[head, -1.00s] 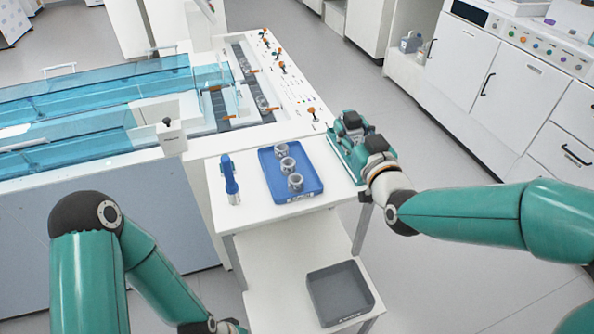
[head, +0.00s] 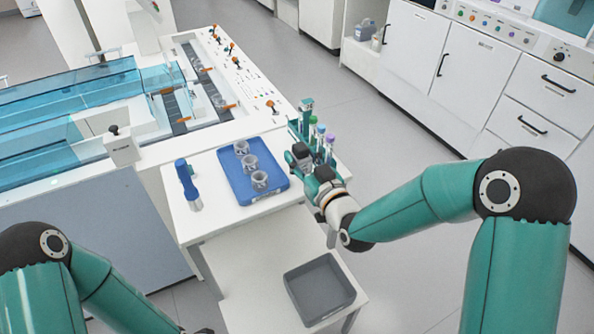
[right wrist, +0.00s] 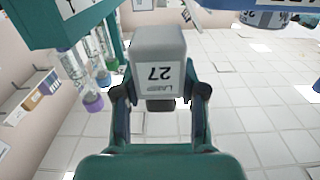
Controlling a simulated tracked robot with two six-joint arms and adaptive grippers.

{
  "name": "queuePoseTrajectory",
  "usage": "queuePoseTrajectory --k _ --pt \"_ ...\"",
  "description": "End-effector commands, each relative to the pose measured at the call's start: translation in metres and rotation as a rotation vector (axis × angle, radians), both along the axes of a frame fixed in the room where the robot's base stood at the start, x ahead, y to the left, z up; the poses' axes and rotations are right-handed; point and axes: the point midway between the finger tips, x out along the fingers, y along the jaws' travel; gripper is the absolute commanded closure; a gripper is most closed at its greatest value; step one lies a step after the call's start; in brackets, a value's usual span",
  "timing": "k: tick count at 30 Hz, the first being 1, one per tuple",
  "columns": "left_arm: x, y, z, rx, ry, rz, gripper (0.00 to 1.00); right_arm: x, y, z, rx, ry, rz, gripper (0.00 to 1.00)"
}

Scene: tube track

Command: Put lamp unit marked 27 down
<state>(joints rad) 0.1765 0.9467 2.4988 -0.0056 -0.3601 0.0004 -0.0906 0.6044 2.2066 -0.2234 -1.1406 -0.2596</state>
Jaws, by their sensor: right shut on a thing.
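The lamp unit marked 27 (right wrist: 159,60) is a light grey block with a white label; in the right wrist view its number appears upside down. My right gripper (right wrist: 160,95) is shut on it, one dark finger on each side. In the head view my right gripper (head: 312,165) is at the right edge of the white table, between the blue tray and the tube rack; I cannot make out the lamp unit there. Whether it touches any surface cannot be told. My left arm shows at the lower left, its gripper outside the picture.
A teal rack (head: 304,108) with several capped tubes stands close behind my right gripper. A grey bin (head: 320,290) sits on the lower shelf.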

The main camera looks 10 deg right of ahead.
Motion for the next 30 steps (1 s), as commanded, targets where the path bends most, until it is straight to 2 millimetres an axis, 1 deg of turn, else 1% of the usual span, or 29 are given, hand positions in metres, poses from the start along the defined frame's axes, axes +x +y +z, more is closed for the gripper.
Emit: queuePoseTrajectory --k 4,9,11,21,22,26,27,30 --pt "0.0 0.0 -0.001 0.0 0.0 0.0 0.55 0.0 0.0 -0.01 0.001 0.001 -0.001 1.0" --pt "0.0 0.0 -0.003 0.0 0.0 0.0 0.55 0.0 0.0 -0.034 0.0 0.003 -0.001 1.0" --pt "0.0 0.0 -0.003 0.0 0.0 0.0 0.55 0.0 -0.001 -0.039 0.001 0.001 -0.001 1.0" --pt "0.0 0.0 -0.005 0.0 0.0 0.0 0.55 0.0 -0.001 -0.042 0.002 -0.002 -0.001 1.0" --pt "0.0 0.0 -0.006 0.0 0.0 0.0 0.55 0.0 -0.001 -0.042 0.001 0.0 -0.001 0.58" --pt "0.0 0.0 -0.004 0.0 0.0 0.0 0.55 0.0 -0.001 -0.041 0.001 0.0 -0.001 0.36" --pt "0.0 0.0 -0.004 0.0 0.0 0.0 0.55 0.0 -0.001 -0.041 0.001 0.0 -0.001 0.34" --pt "0.0 0.0 -0.004 0.0 0.0 0.0 0.55 0.0 -0.001 -0.041 0.001 0.0 -0.001 0.34"
